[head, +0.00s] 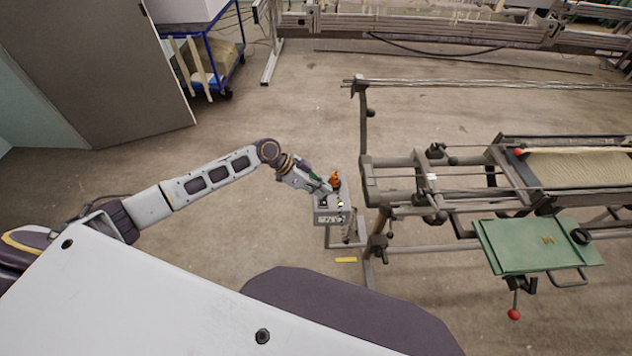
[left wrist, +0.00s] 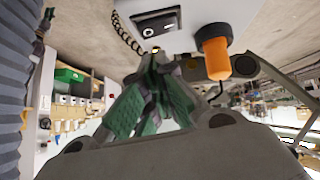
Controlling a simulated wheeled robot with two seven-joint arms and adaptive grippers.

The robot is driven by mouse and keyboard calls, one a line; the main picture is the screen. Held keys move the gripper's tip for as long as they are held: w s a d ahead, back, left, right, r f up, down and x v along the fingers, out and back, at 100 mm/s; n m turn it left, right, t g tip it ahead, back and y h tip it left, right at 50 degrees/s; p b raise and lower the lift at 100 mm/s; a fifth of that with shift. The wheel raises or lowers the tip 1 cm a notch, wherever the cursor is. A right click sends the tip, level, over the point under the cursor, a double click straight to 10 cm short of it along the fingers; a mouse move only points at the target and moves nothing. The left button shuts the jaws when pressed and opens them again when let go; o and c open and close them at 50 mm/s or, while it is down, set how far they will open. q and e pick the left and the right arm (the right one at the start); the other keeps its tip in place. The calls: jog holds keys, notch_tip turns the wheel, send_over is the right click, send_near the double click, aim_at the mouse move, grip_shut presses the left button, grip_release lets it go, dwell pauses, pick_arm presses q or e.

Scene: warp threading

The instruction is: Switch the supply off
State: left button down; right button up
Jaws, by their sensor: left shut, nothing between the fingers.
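A small grey supply box (head: 331,217) stands on a post beside the loom frame in the head view. An orange lamp (head: 336,180) is at its top; the lamp also shows in the left wrist view (left wrist: 215,58). The left wrist view shows a black rocker switch (left wrist: 157,22) with white marks on the pale box face. I cannot tell which side of it is pressed. My left gripper (head: 329,190) is shut and empty, at the box beside the lamp. In the left wrist view its fingertips (left wrist: 156,58) are close to the switch; contact cannot be told.
The loom frame (head: 410,188) stands right of the box, with a green plate (head: 520,240) farther right. A blue cart (head: 222,62) and a grey panel (head: 100,70) are at the back left. A coiled cable (left wrist: 126,36) shows by the box. Floor left of the box is clear.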

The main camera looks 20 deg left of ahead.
aim_at(323, 201)
pick_arm(q)
jog(key=shift+s+f, duration=0.2)
jog(key=shift+f, duration=1.15)
pick_arm(e)
jog(key=shift+a+r, duration=0.2)
jog(key=shift+a, duration=0.2)
pick_arm(q)
jog(key=shift+f, duration=0.1)
pick_arm(e)
jog(key=shift+d, duration=0.3)
